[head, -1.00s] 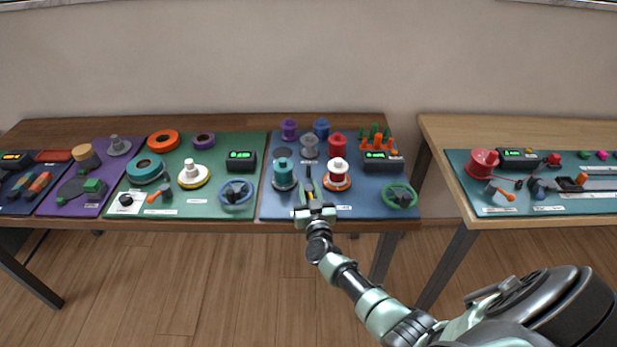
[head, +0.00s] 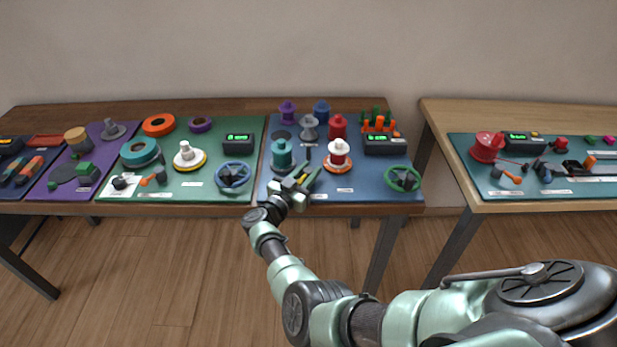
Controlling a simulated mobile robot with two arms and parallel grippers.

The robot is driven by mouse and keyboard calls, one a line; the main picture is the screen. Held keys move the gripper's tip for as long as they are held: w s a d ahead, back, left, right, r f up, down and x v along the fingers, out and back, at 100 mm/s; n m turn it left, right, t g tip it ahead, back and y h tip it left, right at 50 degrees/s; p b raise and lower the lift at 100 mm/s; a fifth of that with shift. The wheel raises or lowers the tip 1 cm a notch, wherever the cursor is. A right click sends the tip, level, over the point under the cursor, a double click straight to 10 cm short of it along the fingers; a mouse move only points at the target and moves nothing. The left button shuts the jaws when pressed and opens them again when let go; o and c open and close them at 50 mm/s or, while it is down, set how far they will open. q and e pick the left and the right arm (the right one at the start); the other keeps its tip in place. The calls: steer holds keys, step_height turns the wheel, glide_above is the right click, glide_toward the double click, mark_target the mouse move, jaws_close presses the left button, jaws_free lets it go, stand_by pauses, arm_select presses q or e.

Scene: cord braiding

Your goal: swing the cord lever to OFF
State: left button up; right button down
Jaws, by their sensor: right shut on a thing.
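My right gripper (head: 303,180) is low over the front of the blue board (head: 352,190), between the teal spool (head: 282,154) and the white-and-red spool (head: 339,154). Its jaws are shut on the cord lever, which they and the wrist almost wholly hide. The lever's angle and its ON and OFF marks cannot be made out. The fingers point up and to the right, and the wrist lies at the table's front edge. My left gripper is not in view.
A green handwheel (head: 403,179) and a display box (head: 386,144) stand right of the gripper. A blue handwheel (head: 233,177) is close on its left, on the green board (head: 207,189). Grey and red spools stand behind. Another table (head: 462,185) is at right, across a gap.

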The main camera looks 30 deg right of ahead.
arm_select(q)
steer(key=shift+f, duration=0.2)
arm_select(e)
steer(key=shift+r, duration=0.1)
steer(key=c, duration=1.3)
jaws_free()
